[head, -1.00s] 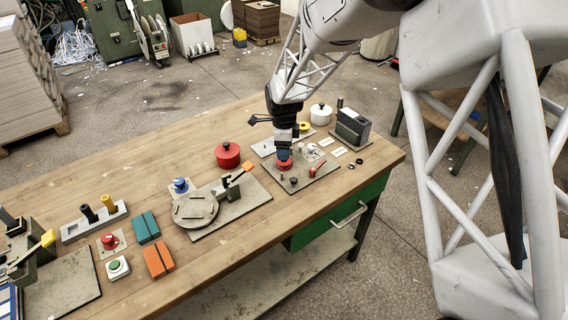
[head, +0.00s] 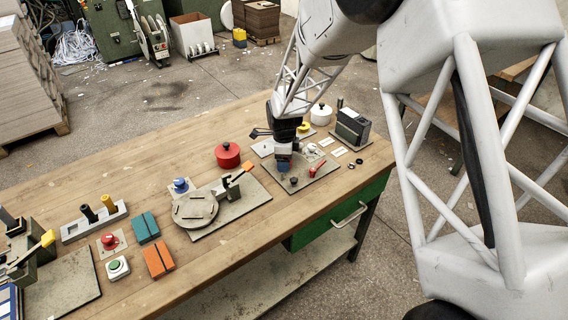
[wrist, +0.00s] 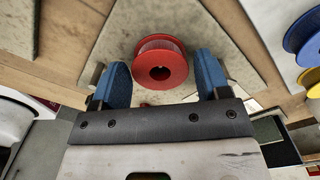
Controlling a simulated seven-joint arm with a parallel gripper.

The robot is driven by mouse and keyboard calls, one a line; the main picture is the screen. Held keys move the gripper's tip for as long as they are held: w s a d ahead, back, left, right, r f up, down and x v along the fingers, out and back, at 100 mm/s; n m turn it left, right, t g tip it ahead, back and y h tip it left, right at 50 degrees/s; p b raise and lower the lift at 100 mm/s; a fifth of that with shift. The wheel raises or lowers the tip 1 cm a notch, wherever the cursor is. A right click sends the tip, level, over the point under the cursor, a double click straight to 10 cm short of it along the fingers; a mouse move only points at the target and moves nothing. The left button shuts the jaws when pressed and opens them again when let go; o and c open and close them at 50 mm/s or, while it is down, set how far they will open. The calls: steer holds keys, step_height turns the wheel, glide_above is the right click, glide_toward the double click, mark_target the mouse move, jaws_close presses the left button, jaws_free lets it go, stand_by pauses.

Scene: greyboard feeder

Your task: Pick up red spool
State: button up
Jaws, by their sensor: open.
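The red spool (wrist: 161,62) shows in the wrist view, its round flange and dark centre hole facing the camera. It sits on a pale board between the two blue fingers of my gripper (wrist: 160,72). The fingers are apart, with a visible gap on each side of the spool. In the head view my gripper (head: 284,168) points down at the small-parts board on the right half of the bench and hides the red spool.
A yellow spool (wrist: 309,80) and a blue spool (wrist: 304,36) lie at the right edge of the wrist view. A red lidded pot (head: 228,155), a white pot (head: 320,115) and a dark box (head: 352,127) stand near my gripper. A red lever (head: 317,169) is close on its right.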

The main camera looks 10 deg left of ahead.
steer(key=c, duration=0.7)
steer(key=shift+r, duration=0.8)
step_height(320, 180, up, 2)
steer(key=shift+r, duration=0.1)
steer(key=s+d, duration=0.2)
steer(key=s, duration=0.3)
steer(key=s+d, duration=0.2)
steer(key=s, duration=0.3)
steer(key=s+d+r, duration=0.1)
steer(key=s+d, duration=0.1)
steer(key=s, duration=0.2)
steer(key=shift+s+d+r, duration=0.1)
steer(key=shift+s+d, duration=0.05)
steer(key=shift+s, duration=0.25)
steer(key=shift+w, duration=0.15)
